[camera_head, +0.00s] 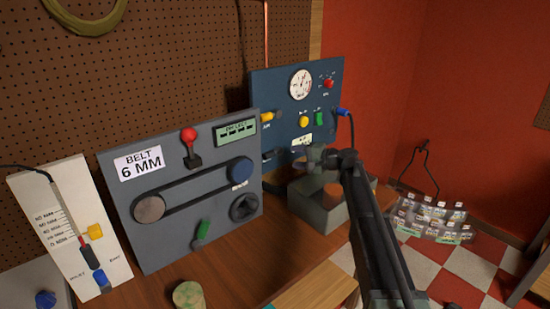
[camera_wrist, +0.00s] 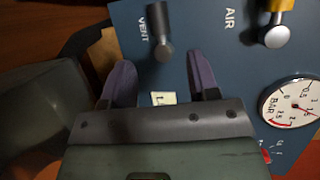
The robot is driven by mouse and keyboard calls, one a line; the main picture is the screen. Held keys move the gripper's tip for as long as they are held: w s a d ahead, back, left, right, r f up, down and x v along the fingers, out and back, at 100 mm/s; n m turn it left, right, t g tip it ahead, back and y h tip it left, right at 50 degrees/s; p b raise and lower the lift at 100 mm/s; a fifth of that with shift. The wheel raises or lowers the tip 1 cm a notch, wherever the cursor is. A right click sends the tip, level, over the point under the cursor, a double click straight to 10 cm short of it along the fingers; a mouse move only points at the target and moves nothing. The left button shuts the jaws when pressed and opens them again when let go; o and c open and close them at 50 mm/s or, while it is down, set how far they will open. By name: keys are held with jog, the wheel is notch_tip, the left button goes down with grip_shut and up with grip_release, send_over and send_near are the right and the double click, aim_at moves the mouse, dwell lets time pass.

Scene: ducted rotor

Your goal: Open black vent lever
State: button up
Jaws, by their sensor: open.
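The black vent lever (camera_wrist: 160,32) shows at the top of the wrist view, on a blue panel (camera_wrist: 215,45) beside the word VENT. Its rounded end points down in the picture, towards my gripper. My gripper (camera_wrist: 161,72) is open and empty. Its two purple-grey fingers stand apart, one to each side of the lever's line, with the lever's end just beyond the gap. I cannot tell the depth between them. In the head view my arm reaches in front of the lower part of the blue panel (camera_head: 285,92), and the fingers are hard to make out.
A yellow-topped AIR knob (camera_wrist: 277,32) and a pressure gauge (camera_wrist: 290,102) sit on the same panel. A grey open box (camera_head: 315,207) stands below it. A grey belt panel (camera_head: 185,240) and a white scale board (camera_head: 65,220) stand to the left on the wooden bench.

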aim_at(272, 155)
jog(key=b+x, duration=0.2)
jog(key=x, duration=0.9)
jog(key=shift+s, duration=0.15)
jog(key=shift+c, duration=0.5)
grip_shut()
